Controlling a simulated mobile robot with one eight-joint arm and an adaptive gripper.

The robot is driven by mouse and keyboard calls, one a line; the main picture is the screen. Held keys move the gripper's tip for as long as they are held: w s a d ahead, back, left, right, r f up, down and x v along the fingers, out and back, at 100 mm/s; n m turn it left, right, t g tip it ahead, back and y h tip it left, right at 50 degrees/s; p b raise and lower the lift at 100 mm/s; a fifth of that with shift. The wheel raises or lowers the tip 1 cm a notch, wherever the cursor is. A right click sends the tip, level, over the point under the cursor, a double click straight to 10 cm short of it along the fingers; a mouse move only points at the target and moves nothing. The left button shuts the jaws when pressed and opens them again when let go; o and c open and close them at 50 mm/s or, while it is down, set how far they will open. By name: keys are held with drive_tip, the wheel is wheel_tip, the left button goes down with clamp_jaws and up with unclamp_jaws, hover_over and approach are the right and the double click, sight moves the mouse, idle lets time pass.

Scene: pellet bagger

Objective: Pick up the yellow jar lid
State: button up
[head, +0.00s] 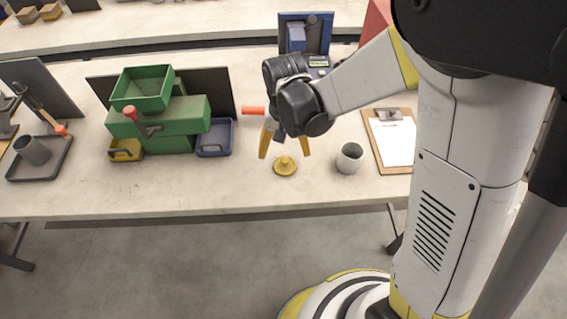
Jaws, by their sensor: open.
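The yellow jar lid (285,167) is a small round disc with a knob on top. It lies on the light worktable (230,190), near its front edge, in the head view. My gripper (284,153) points down with two yellow fingers spread apart, one to each side and slightly behind the lid in the picture. The gripper is open and empty. The fingertips look a little above the table, but their exact height is hard to tell. The lid is fully visible.
A grey cup (349,158) stands close to the right of the lid, with a clipboard (394,143) beyond. A green bagger (160,125) with yellow (125,150) and blue (214,138) bins stands left. Behind is a blue device (305,37). The table left of the lid is clear.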

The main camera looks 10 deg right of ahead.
sight(285, 160)
wheel_tip(285, 160, down, 5)
drive_tip(key=b, duration=0.2)
drive_tip(key=shift+s+f+b, duration=0.1)
drive_tip(key=shift+f+b, duration=0.05)
drive_tip(key=shift+b, duration=0.2)
drive_tip(key=c, duration=1)
